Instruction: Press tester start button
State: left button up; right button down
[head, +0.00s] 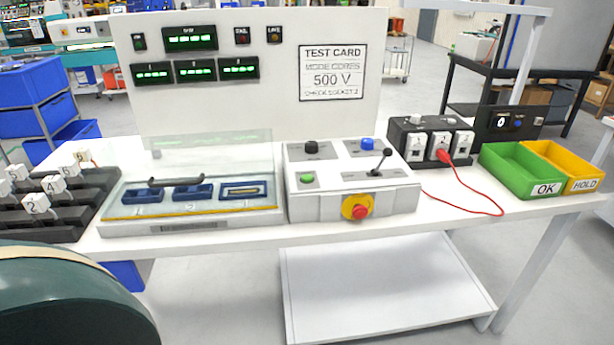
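The tester control box (345,205) stands on the white bench, in the middle of the head view. A green button (307,179), likely the start button, sits on its left top panel. A black knob (311,147), a blue knob (367,144) and a black lever (380,163) are on the same box. A red mushroom button (359,212) on a yellow ring is on its front face. Neither of my grippers is in view, and nothing covers the green button.
A clear-lidded fixture (190,205) stands left of the box, beside a black rack (60,215) of numbered white plugs. A socket block (430,140) with a red lead, a green OK bin (520,172) and a yellow HOLD bin (570,165) stand right. A dark green rounded thing (70,300) fills the lower left.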

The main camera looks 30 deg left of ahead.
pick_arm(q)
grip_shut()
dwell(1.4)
